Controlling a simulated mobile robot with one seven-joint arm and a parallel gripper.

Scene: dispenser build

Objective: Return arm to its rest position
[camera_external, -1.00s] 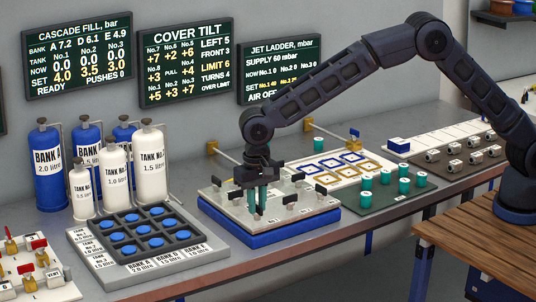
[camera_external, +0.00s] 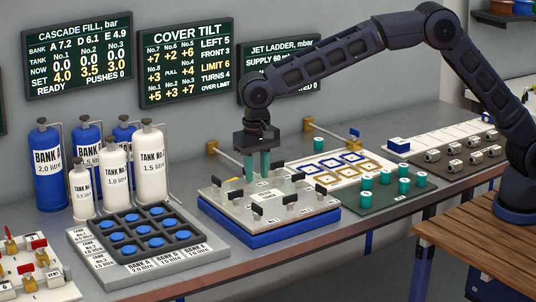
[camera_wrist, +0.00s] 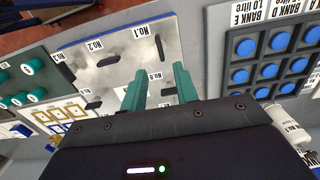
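My gripper (camera_external: 257,163) points down with its two teal fingers above the back part of the cover plate, clear of its surface. The fingers stand apart with nothing between them; the wrist view shows the same empty gap between the fingertips (camera_wrist: 154,82). The cover plate (camera_external: 275,210) is a light metal sheet with several dark handles on a blue base (camera_external: 290,228). In the wrist view the plate (camera_wrist: 110,50) lies beyond the fingers, with number labels beside the handles.
Left of the plate is a grey tray with blue buttons (camera_external: 190,240); gas tanks (camera_external: 150,165) stand behind it. Right of the plate are a board of coloured squares (camera_external: 345,168) and a dark mat (camera_external: 375,200) with teal cylinders. Wall screens (camera_external: 185,62) hang behind.

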